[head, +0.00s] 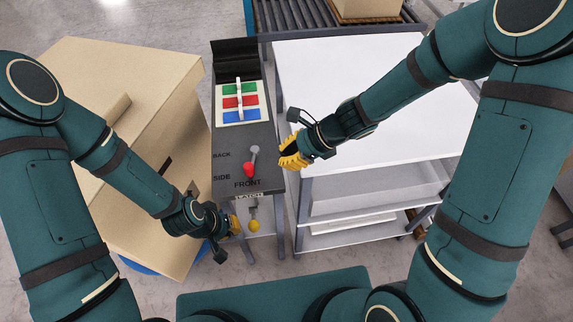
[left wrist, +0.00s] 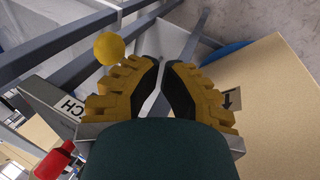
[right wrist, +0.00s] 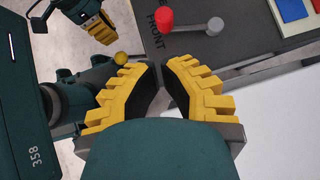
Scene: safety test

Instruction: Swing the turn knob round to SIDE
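The turn knob (head: 249,169) is a grey lever with a red grip on the dark console (head: 233,140). Its red end points toward the FRONT label (head: 247,184); SIDE (head: 222,178) and BACK (head: 222,155) are to its left. The knob also shows in the right wrist view (right wrist: 165,20). My right gripper (head: 290,156) is beside the console's right edge, apart from the knob, fingertips nearly together and empty. My left gripper (head: 234,222) is low at the console's front, left of the yellow ball (head: 254,226), also nearly closed and empty.
The LATCH label (head: 249,195) is above the yellow ball on the console's front. Colored tiles (head: 238,102) lie farther back. A large cardboard box (head: 140,100) stands left, and a white table (head: 375,85) stands right. Space directly above the knob is clear.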

